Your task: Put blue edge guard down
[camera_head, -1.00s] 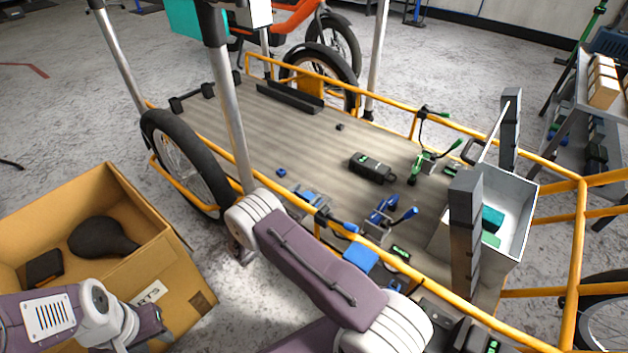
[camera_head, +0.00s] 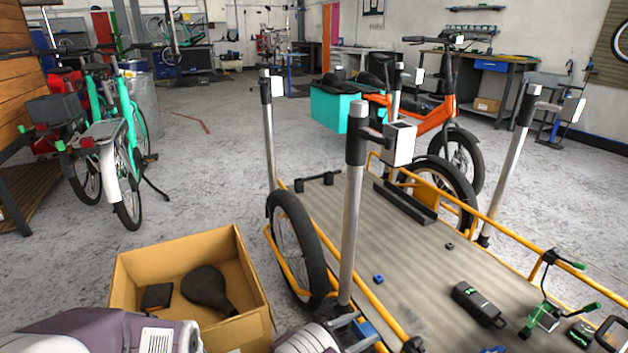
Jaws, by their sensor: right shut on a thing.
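My right gripper (camera_head: 358,333) is at the bottom edge, beside the near orange rail of the cargo bed. It is shut on a blue piece, the blue edge guard (camera_head: 366,329), of which only a small part shows between the grey fingers. I cannot tell whether the guard touches the rail or the deck. A small blue block (camera_head: 378,279) lies on the wooden deck (camera_head: 400,250), apart from the gripper. My left arm shows at the bottom left, but its gripper is out of view.
An open cardboard box (camera_head: 140,262) with dark items stands left of the bike. A metal post (camera_head: 350,220) rises near the gripper. A black device (camera_head: 478,304) and a green-handled tool (camera_head: 545,315) are on the deck. The left part of the deck is mostly clear.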

